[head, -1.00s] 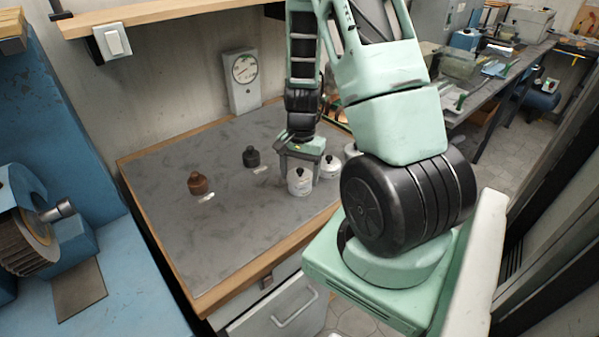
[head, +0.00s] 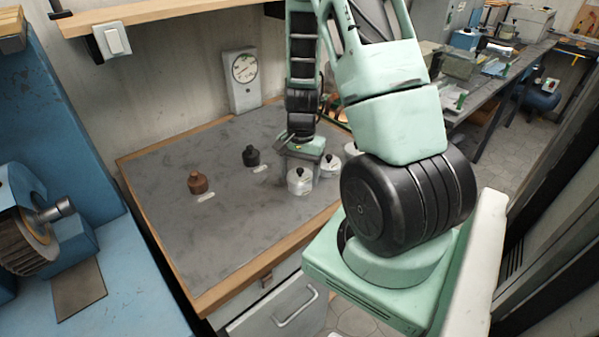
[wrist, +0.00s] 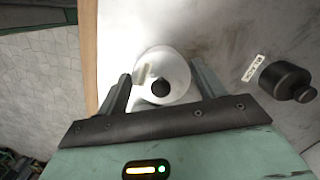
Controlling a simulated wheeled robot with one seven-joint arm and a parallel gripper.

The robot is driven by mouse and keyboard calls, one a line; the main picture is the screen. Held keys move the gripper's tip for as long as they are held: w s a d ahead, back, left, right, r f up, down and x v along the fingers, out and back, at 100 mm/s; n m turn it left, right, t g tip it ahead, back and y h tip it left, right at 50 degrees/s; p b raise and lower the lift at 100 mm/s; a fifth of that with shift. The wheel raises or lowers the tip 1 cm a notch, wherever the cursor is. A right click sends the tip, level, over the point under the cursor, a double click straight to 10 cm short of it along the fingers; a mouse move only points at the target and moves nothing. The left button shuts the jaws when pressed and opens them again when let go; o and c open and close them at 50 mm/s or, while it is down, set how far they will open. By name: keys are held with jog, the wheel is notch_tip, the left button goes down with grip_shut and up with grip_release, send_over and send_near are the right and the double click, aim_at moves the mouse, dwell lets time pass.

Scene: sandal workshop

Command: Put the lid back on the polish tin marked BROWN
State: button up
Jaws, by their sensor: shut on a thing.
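In the head view my gripper (head: 304,160) is low over the right part of the grey bench mat. In the wrist view my gripper (wrist: 160,82) has its fingers on either side of a round white container (wrist: 178,77) with a black knob, and is shut on it. I cannot tell whether it grips a lid or the whole container. In the head view two white containers with black knobs, a nearer one (head: 299,186) and a farther one (head: 329,170), stand by my gripper. A brown knobbed pot (head: 198,185) stands at the left. No BROWN lettering is readable.
A black knobbed pot (head: 251,157) stands left of my gripper; it also shows in the wrist view (wrist: 286,82), beside a small label (wrist: 254,68). A dial gauge (head: 244,80) stands at the back wall.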

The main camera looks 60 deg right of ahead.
dwell(0.4)
jog(key=o, duration=1.2)
jog(key=shift+o, duration=0.2)
jog(key=shift+r+p, duration=3.05)
jog(key=shift+r, duration=0.45)
grip_shut()
